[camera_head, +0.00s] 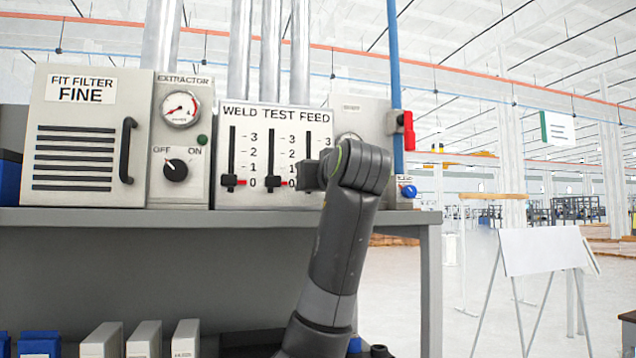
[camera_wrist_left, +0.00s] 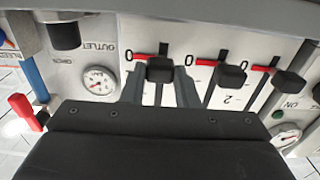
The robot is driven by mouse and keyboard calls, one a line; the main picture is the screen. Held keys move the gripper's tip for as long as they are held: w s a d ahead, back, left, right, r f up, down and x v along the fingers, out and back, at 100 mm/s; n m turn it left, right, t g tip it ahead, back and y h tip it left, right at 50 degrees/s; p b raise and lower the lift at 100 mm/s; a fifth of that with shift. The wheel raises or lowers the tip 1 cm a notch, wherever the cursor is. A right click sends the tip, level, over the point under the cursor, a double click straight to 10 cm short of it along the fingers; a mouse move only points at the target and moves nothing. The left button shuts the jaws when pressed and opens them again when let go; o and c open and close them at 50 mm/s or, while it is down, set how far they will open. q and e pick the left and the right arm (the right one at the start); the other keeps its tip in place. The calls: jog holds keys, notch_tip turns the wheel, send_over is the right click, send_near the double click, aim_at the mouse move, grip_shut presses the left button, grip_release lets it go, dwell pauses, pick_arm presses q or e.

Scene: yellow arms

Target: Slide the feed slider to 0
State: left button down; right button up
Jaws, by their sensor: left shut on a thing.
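The panel (camera_head: 290,201) carries three vertical sliders under the words WELD, TEST and FEED. The FEED slider (camera_head: 309,143) is the right one; my left gripper (camera_head: 312,174) hides its lower part and knob in the head view. In the left wrist view, turned upside down, my left gripper (camera_wrist_left: 160,88) has its fingers on both sides of the FEED knob (camera_wrist_left: 160,70) and is shut on it. That knob is level with the red line at 0. The WELD knob (camera_head: 231,180) and TEST knob (camera_head: 270,181) also sit at their 0 marks. My right gripper is not in view.
The extractor box (camera_head: 180,140) with gauge and dial and the filter box (camera_head: 88,135) stand left on the grey shelf (camera_head: 130,219). A blue pipe (camera_head: 395,60) with a red handle (camera_head: 408,131) rises right of the panel. A gauge (camera_wrist_left: 100,80) shows beside my gripper.

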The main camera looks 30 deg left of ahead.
pick_arm(q)
jog(key=c, duration=1.5)
grip_release()
jog(key=shift+w+f, duration=0.1)
jog(key=shift+f, duration=0.25)
jog(key=o, duration=0.4)
jog(key=shift+r, duration=0.15)
jog(key=shift+d, duration=0.1)
jog(key=b+v, duration=0.4)
jog(key=v, duration=0.4)
jog(key=b+v, duration=0.4)
jog(key=v, duration=0.5)
jog(key=shift+s+d+r, duration=0.2)
jog(key=shift+d, duration=0.05)
